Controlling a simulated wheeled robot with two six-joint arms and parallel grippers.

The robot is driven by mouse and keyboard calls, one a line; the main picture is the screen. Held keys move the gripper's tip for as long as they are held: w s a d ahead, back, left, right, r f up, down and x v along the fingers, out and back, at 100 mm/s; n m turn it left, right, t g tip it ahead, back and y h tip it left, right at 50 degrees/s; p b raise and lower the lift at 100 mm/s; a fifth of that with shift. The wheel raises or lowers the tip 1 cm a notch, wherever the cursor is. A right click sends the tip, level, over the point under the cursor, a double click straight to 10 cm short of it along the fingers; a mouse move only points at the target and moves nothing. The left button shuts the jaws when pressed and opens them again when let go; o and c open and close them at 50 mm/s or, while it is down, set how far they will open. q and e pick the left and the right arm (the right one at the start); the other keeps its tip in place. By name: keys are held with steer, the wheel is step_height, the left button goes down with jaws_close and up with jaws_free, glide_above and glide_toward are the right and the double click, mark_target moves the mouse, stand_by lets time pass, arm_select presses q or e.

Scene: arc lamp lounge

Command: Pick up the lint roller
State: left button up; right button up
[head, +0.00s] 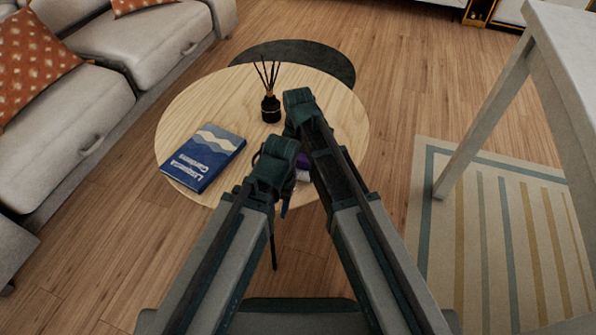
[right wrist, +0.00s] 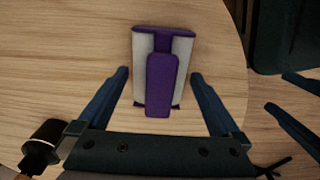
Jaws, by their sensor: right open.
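The lint roller (right wrist: 160,85) lies on the round wooden table, with a purple handle and frame and pale roller sides. In the head view only a small purple part (head: 303,161) shows between my arms. My right gripper (right wrist: 159,76) is open above it, with one finger on each side of the roller and visible gaps. In the head view my right gripper (head: 299,112) hides most of the roller. My left gripper (head: 275,165) is over the table's near edge. In the right wrist view its two fingers (right wrist: 278,92) stand apart with nothing between them.
The round table (head: 185,115) also holds a blue book (head: 204,158) and a black reed diffuser (head: 270,105). A grey sofa (head: 150,40) stands at left. A white table (head: 560,60) and striped rug (head: 500,230) are at right. A dark round table (head: 325,62) is behind.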

mark_target(298, 156)
arm_select(q)
step_height(298, 156, down, 2)
steer(key=shift+f+b, duration=0.1)
steer(key=shift+b, duration=0.45)
arm_select(e)
step_height(298, 156, down, 2)
steer(key=shift+r, duration=0.1)
steer(key=shift+c, duration=0.2)
steer(key=c, duration=1.3)
arm_select(q)
steer(key=shift+r, duration=0.25)
arm_select(e)
steer(key=shift+o, duration=0.2)
steer(key=shift+r, duration=0.1)
step_height(298, 156, up, 10)
steer(key=p, duration=1)
arm_select(q)
step_height(298, 156, up, 10)
steer(key=shift+f, duration=0.1)
